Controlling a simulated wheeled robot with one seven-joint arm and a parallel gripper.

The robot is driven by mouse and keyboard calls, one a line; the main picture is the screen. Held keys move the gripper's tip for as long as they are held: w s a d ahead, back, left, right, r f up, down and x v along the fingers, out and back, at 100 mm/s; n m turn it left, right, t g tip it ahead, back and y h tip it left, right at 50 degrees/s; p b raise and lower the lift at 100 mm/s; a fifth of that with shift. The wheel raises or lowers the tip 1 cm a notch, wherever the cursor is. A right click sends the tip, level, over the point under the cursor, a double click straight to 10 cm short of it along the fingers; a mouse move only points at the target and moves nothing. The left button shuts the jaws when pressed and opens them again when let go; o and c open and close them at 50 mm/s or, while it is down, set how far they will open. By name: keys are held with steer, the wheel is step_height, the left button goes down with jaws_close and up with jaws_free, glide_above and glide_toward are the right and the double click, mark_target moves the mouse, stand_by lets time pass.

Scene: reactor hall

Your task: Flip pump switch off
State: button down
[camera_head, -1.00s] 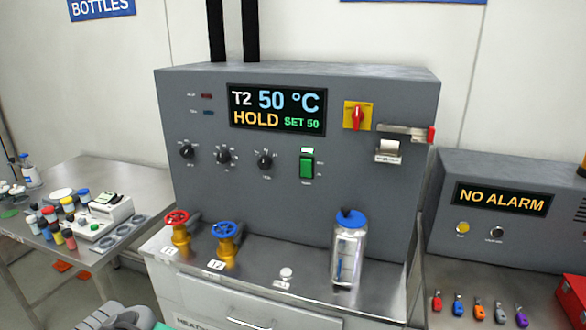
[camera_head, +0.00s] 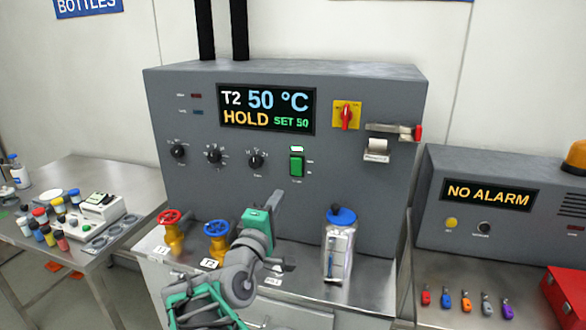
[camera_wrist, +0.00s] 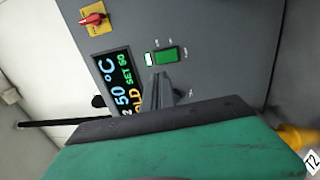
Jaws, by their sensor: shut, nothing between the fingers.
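The pump switch (camera_head: 297,166) is a green rocker on the grey control panel, with a small lit lamp above it. Its label is too small to read. It also shows in the wrist view (camera_wrist: 166,54), rotated, with the pale lamp beside it. My gripper (camera_head: 277,196) is in front of the panel, below and slightly left of the switch. Its fingers (camera_wrist: 161,84) are shut and empty and point toward the panel. They appear close to the switch in the wrist view but apart from it.
Red (camera_head: 171,230) and blue (camera_head: 216,240) valve wheels stand left of my arm. Black knobs (camera_head: 214,156) line the panel left of the switch. A red-yellow rotary switch (camera_head: 346,115) sits higher right.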

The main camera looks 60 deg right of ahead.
mark_target(296, 162)
steer(key=d+p, duration=0.1)
steer(key=d, duration=0.3)
steer(key=w+d+r+p, duration=0.1)
steer(key=d+p, duration=0.1)
steer(key=d, duration=0.3)
steer(key=w+d+p, duration=0.1)
steer(key=d+p, duration=0.1)
steer(key=d, duration=0.2)
steer(key=shift+w+d+r, duration=0.15)
steer(key=shift+d+r, duration=0.2)
steer(key=shift+d, duration=0.05)
steer(key=shift+d, duration=0.15)
steer(key=shift+r, duration=0.1)
steer(key=s+a+r+b, duration=0.1)
steer(key=s+a+b, duration=0.1)
steer(key=a, duration=1.2)
steer(key=shift+r+b, duration=0.35)
steer(key=shift+b, duration=0.55)
steer(key=shift+d, duration=0.1)
